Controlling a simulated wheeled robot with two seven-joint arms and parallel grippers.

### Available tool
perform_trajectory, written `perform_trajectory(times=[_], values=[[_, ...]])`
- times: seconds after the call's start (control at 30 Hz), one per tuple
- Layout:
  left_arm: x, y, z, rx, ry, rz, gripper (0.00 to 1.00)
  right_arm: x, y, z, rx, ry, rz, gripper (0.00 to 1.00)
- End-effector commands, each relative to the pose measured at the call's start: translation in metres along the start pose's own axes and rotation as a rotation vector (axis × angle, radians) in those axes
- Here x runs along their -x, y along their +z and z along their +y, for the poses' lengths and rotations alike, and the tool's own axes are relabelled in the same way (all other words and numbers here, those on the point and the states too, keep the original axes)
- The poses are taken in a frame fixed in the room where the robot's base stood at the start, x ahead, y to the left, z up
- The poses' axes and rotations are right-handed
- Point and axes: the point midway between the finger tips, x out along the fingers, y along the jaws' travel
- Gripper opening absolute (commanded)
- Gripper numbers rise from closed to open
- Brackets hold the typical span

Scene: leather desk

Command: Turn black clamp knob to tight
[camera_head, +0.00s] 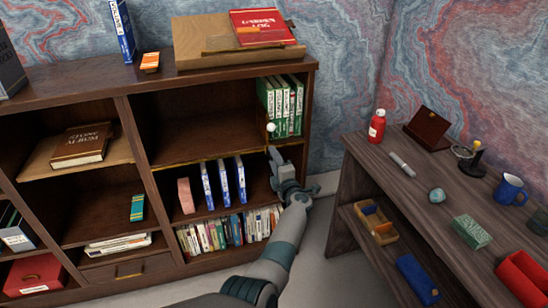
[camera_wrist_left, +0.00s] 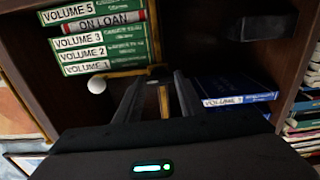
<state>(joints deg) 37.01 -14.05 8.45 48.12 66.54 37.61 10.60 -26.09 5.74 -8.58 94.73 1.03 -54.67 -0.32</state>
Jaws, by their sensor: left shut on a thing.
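The black clamp knob (camera_wrist_left: 158,72) shows small and dark between my left fingertips in the left wrist view. It sits at a brass bar (camera_wrist_left: 125,73) by the green volumes. My left gripper (camera_head: 271,152) reaches to the shelf edge below those volumes in the head view, where I cannot make out the knob. The left gripper also shows in the left wrist view (camera_wrist_left: 158,82), shut on the knob, its fingers on either side. A white ball (camera_head: 271,127) stands by the volumes; it also shows in the left wrist view (camera_wrist_left: 97,84). The knob's markings are unreadable. My right gripper is out of view.
Green volumes (camera_head: 281,100) fill the shelf's right end, with a red "ON LOAN" marker (camera_wrist_left: 95,25) among them. Blue volumes (camera_head: 225,181) stand one shelf below. A dark side table (camera_head: 417,202) with small items is at right. Grey floor lies between.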

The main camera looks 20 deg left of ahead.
Motion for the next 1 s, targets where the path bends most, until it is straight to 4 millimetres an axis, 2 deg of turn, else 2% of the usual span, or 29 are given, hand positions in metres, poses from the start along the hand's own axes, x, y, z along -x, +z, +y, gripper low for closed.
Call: perform_trajectory(times=[0.47, 0.5, 0.57, 1.0], values=[[0.0007, 0.0009, -0.0014, -0.02, -0.002, -0.002, 0.14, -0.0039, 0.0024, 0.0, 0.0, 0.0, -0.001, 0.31], [0.0007, 0.0009, -0.0014, -0.02, -0.002, -0.002, 0.41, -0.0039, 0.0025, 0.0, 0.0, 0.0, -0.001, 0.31], [0.0007, 0.0009, -0.0013, -0.02, -0.002, -0.002, 0.55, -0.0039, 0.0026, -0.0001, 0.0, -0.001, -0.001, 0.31], [0.0012, 0.0006, -0.0002, -0.019, -0.001, 0.0, 0.55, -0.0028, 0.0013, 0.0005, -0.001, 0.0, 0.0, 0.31]])
